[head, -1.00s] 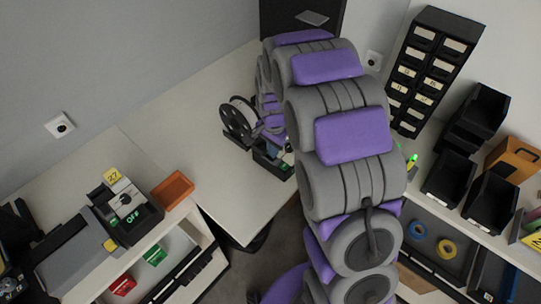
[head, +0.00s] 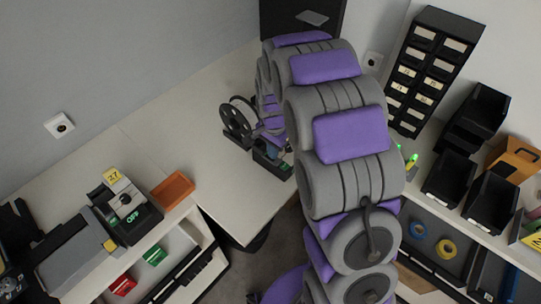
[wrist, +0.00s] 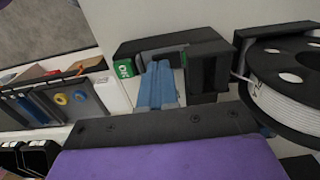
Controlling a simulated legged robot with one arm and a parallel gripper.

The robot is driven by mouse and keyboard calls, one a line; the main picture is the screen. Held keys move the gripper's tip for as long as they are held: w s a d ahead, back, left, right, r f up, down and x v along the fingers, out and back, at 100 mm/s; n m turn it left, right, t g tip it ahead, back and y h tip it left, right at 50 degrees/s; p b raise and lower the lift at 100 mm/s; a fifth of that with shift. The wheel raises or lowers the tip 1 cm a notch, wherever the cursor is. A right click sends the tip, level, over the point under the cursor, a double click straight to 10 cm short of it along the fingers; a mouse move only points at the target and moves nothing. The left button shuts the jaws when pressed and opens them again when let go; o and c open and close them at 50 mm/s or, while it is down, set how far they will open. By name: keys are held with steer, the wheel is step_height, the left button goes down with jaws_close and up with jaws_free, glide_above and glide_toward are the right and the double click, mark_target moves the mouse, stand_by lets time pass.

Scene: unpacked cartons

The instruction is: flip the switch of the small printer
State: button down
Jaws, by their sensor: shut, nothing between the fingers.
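A small black device with a spool (head: 238,121), apparently the small printer (head: 272,160), stands on the white desk, partly behind my arm in the head view. In the wrist view its black housing (wrist: 207,62) is close up, with the white-wound spool (wrist: 290,85) on the right. A green marking (wrist: 124,69), seemingly reading ON, shows on its left end. My gripper (wrist: 160,72) has blue fingers, shut together and empty, with the tips at the housing's opening. I cannot tell whether they touch it. In the head view my gripper is hidden behind my arm.
A grey machine (head: 75,258) stands on the left bench beside a device labelled 27 with a green OFF sign (head: 131,216). An orange tray (head: 173,186) lies next to it. A drawer cabinet (head: 425,80) and black bins (head: 492,200) stand on the right bench.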

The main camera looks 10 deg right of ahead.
steer(key=shift+f, duration=0.55)
steer(key=shift+r, duration=0.1)
stand_by(0.3)
steer(key=shift+r+p, duration=0.7)
steer(key=shift+r, duration=1)
steer(key=shift+r+p, duration=0.7)
steer(key=shift+r, duration=1)
steer(key=shift+s+r, duration=0.1)
steer(key=s+r+n, duration=0.3)
steer(key=s+r, duration=0.1)
steer(key=s, duration=0.7)
steer(key=s+r+n+g, duration=0.1)
steer(key=s+r+n, duration=0.3)
steer(key=s, duration=0.7)
steer(key=s+r+n, duration=0.3)
steer(key=s+r, duration=0.1)
steer(key=s, duration=0.8)
steer(key=shift+r+n+g, duration=0.25)
steer(key=shift+n+g, duration=0.15)
